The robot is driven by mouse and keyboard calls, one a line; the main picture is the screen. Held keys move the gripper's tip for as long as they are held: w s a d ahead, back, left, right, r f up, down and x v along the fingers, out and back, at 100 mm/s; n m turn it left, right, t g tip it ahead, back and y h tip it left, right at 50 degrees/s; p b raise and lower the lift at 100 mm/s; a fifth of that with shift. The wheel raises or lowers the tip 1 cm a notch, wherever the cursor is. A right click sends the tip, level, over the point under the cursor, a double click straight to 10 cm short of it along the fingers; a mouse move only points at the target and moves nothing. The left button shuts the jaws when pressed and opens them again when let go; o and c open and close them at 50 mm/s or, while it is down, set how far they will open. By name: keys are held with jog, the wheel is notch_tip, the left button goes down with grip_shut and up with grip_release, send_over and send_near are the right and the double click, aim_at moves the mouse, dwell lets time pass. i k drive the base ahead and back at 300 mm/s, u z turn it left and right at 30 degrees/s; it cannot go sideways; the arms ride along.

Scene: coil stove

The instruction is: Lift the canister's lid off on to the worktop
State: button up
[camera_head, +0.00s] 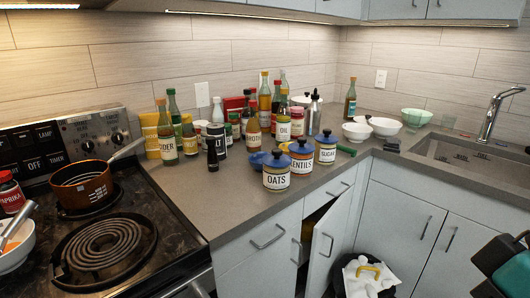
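Three labelled canisters stand upright near the worktop's front edge, each with a blue lid on. The OATS canister (276,181) is nearest the edge, with its lid (277,160) seated on top. The SUGAR canister (325,154) is farther right. I cannot tell which canister is meant. The grey worktop (232,205) has bare room left of OATS. A black and teal part, apparently of my arm, shows at the lower right edge, well away from the canisters. My gripper's fingers cannot be made out.
Crowded bottles and jars stand behind the canisters, including an OIL jar (284,131). The stove (125,230) with an orange pot (84,185) is at left. A cupboard door (328,240) stands ajar below; a bin (352,290) is beside it.

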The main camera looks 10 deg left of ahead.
aim_at(277, 159)
jog(key=u, duration=0.45)
jog(key=i, duration=0.6)
jog(key=u, duration=0.55)
